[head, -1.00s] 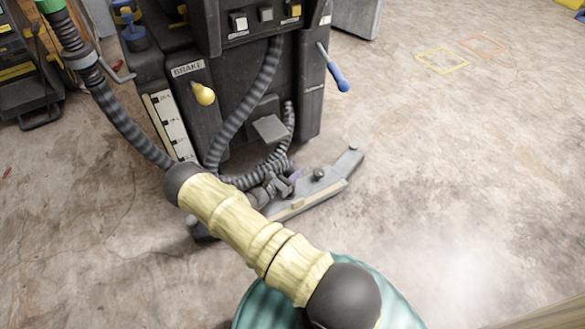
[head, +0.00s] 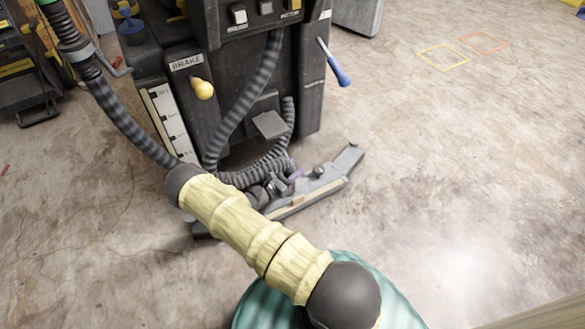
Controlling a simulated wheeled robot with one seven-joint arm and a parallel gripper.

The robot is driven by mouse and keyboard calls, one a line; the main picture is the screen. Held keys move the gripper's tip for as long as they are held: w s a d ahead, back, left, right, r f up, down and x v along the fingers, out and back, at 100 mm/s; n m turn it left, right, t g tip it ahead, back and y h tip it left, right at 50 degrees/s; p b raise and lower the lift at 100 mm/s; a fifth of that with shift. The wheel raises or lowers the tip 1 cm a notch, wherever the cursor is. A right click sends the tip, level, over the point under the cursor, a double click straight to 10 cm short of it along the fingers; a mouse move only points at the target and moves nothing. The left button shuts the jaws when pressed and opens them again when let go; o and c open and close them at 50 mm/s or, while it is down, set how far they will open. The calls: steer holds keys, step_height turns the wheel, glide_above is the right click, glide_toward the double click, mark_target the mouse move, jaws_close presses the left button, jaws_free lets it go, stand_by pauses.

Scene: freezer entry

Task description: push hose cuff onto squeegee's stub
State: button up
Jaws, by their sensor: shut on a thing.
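The squeegee (head: 318,190) is a long grey bar with a pale strip, lying on the floor at the foot of the dark machine. The ribbed grey hose (head: 240,179) hangs from the machine and curves down to the squeegee's middle. My gripper (head: 270,190) shows only partly, as small dark grey parts low over the squeegee, behind my yellow-sleeved arm. It is shut on the hose cuff, whose outline is hard to make out. A small purple patch (head: 294,170) shows beside it. The stub is not clearly visible, and I cannot tell whether the cuff touches it.
The machine (head: 305,100) stands close behind, with a yellow knob (head: 202,89) and a blue-handled lever (head: 340,75). Another ribbed hose (head: 120,118) hangs at the left. The concrete floor to the right is clear, with painted outlines (head: 443,55) farther back.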

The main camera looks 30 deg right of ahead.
steer(key=shift+f+b, duration=0.45)
steer(key=shift+f, duration=0.35)
steer(key=o, duration=1.1)
steer(key=shift+s+a+r+p, duration=0.1)
steer(key=shift+a+p, duration=0.3)
steer(key=shift+a, duration=0.15)
steer(key=p+v, duration=0.6)
steer(key=v, duration=1)
steer(key=shift+s+a, duration=0.1)
steer(key=shift+a, duration=0.05)
